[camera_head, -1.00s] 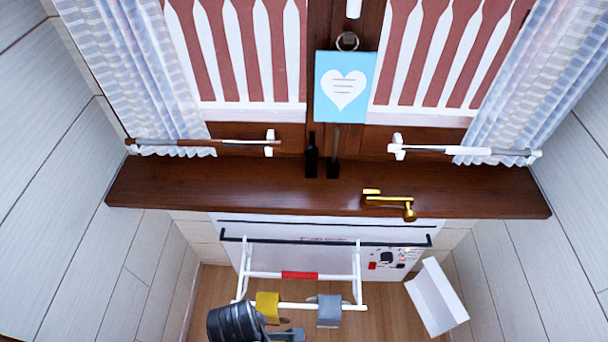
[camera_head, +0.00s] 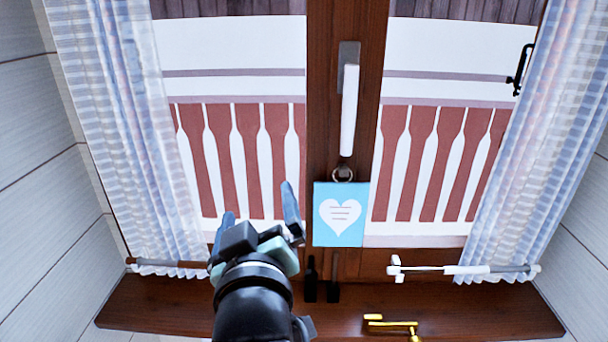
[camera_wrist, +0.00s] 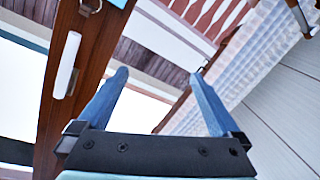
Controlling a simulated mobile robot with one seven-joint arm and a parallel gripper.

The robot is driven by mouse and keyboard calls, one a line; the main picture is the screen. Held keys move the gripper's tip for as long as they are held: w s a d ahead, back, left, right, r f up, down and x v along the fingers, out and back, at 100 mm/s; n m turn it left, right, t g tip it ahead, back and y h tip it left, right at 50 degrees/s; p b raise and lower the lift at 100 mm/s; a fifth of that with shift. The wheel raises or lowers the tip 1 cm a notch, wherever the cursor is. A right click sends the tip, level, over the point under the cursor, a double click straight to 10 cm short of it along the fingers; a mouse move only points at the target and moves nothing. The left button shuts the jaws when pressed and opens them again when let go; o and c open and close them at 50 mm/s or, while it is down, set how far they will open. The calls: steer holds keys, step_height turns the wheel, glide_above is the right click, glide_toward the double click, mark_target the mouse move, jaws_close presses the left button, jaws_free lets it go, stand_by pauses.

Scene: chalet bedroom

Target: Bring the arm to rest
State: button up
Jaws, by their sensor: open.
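My gripper (camera_head: 258,205) is raised in front of the window in the head view, left of the blue heart sign. Its two blue fingers are apart and nothing is between them. In the wrist view my gripper (camera_wrist: 158,75) also shows open and empty, with the window frame and a curtain beyond it. My dark forearm comes up from the bottom of the head view and hides part of the sill.
A blue sign with a white heart (camera_head: 340,214) hangs below the white window handle (camera_head: 349,110). Curtains (camera_head: 130,130) flank the window. A brown sill (camera_head: 170,305) holds two dark items (camera_head: 311,280) and a brass piece (camera_head: 392,323).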

steer(key=s+d+r+m+t+h, duration=0.15)
steer(key=s+r+t, duration=0.3)
steer(key=r, duration=0.55)
steer(key=s+d+r+m+t, duration=0.3)
steer(key=s+r, duration=0.2)
steer(key=r, duration=0.4)
steer(key=s+d+r+m+t+h, duration=0.1)
steer(key=s+d+r+m+t, duration=0.3)
steer(key=r, duration=0.6)
step_height(320, 180, up, 12)
steer(key=a+n+g+p, duration=0.1)
steer(key=a+n+p, duration=0.1)
steer(key=p, duration=1.1)
steer(key=shift+a+f, duration=0.2)
steer(key=shift+a, duration=0.05)
steer(key=shift+s+y, duration=0.1)
steer(key=shift+y, duration=0.15)
